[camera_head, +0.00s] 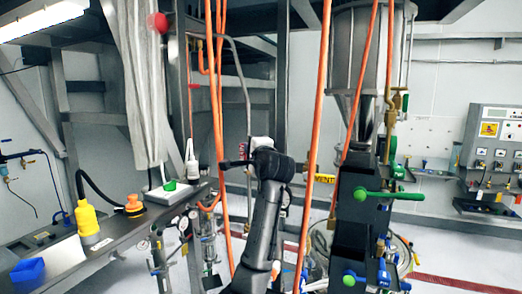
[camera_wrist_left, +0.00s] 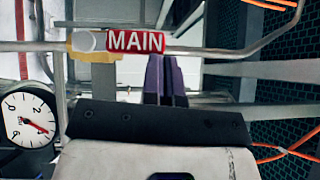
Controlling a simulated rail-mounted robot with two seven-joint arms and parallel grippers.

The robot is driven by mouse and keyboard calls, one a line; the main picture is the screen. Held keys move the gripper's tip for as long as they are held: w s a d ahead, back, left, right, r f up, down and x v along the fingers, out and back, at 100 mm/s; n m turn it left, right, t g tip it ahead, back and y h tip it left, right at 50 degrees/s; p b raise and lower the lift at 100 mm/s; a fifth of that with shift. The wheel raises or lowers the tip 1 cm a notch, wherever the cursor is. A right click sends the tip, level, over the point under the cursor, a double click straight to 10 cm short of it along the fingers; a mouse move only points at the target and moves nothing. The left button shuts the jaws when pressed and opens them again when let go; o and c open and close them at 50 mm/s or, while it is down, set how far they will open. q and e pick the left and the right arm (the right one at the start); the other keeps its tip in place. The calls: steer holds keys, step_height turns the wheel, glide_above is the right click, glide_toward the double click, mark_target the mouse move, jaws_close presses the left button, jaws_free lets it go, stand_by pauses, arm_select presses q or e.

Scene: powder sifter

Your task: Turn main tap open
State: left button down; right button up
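A red tag lettered MAIN (camera_wrist_left: 136,42) shows near the top of the left wrist view. A yellow tap part (camera_wrist_left: 92,46) with a grey round piece is just left of the tag, on a horizontal metal pipe. My left gripper (camera_wrist_left: 166,62) has two purple fingers close together, their tips just below the tag's right end. The fingers look shut, and I see nothing between them. I cannot tell whether they touch the tag or pipe. In the head view a dark arm of mine rises at the centre, and its fingertips are not clear. My right gripper is not in view.
A pressure gauge (camera_wrist_left: 30,120) is left of the gripper. Orange hoses (camera_head: 318,110) hang around the arm. Green-handled valves (camera_head: 388,195) stand to the right under a metal hopper (camera_head: 362,60). A bench with a yellow bottle (camera_head: 87,222) is at the left.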

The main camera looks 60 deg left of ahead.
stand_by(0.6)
arm_select(q)
steer(key=d+b, duration=0.3)
steer(key=d, duration=1)
steer(key=shift+w, duration=0.3)
